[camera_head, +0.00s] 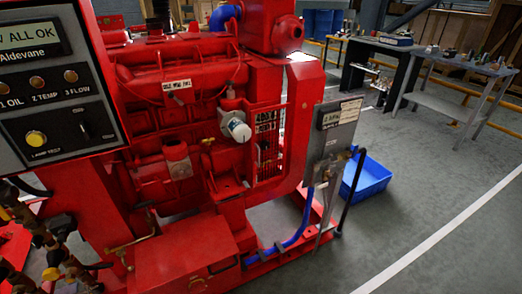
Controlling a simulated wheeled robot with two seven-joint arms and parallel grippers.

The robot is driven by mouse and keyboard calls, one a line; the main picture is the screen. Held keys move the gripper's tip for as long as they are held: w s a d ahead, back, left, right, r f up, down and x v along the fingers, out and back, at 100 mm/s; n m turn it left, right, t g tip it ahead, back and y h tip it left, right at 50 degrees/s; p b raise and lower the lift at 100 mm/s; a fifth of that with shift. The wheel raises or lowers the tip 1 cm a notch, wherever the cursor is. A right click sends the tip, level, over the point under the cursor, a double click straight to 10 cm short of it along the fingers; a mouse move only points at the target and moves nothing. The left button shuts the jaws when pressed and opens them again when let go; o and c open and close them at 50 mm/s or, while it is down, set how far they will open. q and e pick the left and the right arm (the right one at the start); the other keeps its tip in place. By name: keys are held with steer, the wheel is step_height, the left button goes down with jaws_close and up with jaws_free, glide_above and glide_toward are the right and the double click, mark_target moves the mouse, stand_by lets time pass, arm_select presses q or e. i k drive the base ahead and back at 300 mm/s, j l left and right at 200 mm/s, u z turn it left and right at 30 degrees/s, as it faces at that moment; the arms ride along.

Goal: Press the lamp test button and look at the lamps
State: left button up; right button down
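The control panel (62,98) is at the upper left, cut off by the left edge. Its yellow round button (36,139), labelled LAMP TEST, is on the lower black plate. Above it are three small amber-brown lamps: the 1 OIL lamp (4,87), the 2 TEMP lamp (37,81) and the 3 FLOW lamp (70,76). I cannot tell whether they are lit. The display (28,38) above ends in "ALL OK", with its left part cut off.
The red pumpset (185,110) fills the left and middle. Dark and brass-coloured parts (40,235) crowd the lower left below the panel. A grey panel (335,130) and a blue crate (368,178) stand right of the pumpset. The floor at the lower right is clear.

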mark_target(35, 139)
steer(key=u, duration=1.5)
